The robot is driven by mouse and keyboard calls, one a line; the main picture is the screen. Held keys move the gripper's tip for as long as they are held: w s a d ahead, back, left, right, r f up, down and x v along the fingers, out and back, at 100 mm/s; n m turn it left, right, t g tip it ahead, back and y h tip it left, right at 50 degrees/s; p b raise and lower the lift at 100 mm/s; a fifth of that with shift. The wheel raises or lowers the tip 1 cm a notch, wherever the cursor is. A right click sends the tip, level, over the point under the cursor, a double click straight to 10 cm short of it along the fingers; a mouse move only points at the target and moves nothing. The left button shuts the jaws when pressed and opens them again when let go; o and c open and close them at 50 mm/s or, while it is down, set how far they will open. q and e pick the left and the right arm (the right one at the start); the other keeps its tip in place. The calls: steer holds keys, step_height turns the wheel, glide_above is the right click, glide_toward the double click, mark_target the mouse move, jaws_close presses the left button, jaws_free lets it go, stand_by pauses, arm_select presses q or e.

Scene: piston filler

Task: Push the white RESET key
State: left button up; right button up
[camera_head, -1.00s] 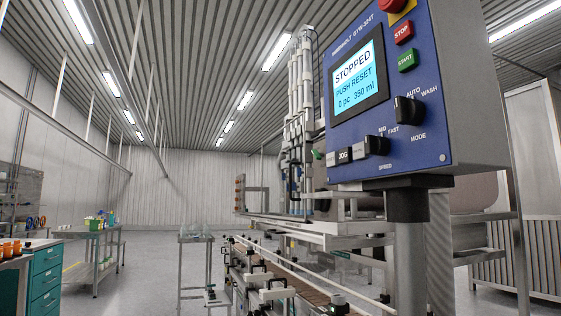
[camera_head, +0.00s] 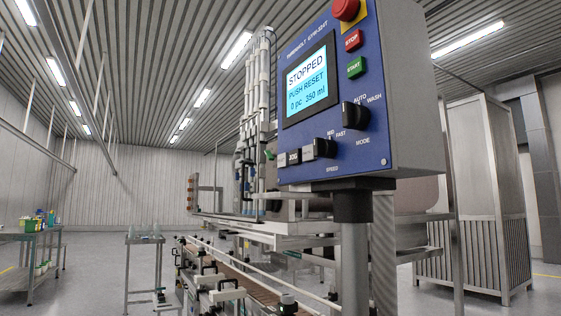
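The blue control panel (camera_head: 377,90) stands at the upper middle right, tilted in view. Its screen (camera_head: 307,80) reads STOPPED, PUSH RESET, 0 pc 350 ml. The lettering on the pale keys is too small to read, so I cannot tell which is RESET. Neither of my grippers is in view.
The panel also carries a red mushroom button (camera_head: 346,9), a red STOP key (camera_head: 353,41), a green START key (camera_head: 356,68) and a mode knob (camera_head: 355,116). A post (camera_head: 355,260) holds it in front of the conveyor (camera_head: 250,285). Open floor (camera_head: 85,285) lies left.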

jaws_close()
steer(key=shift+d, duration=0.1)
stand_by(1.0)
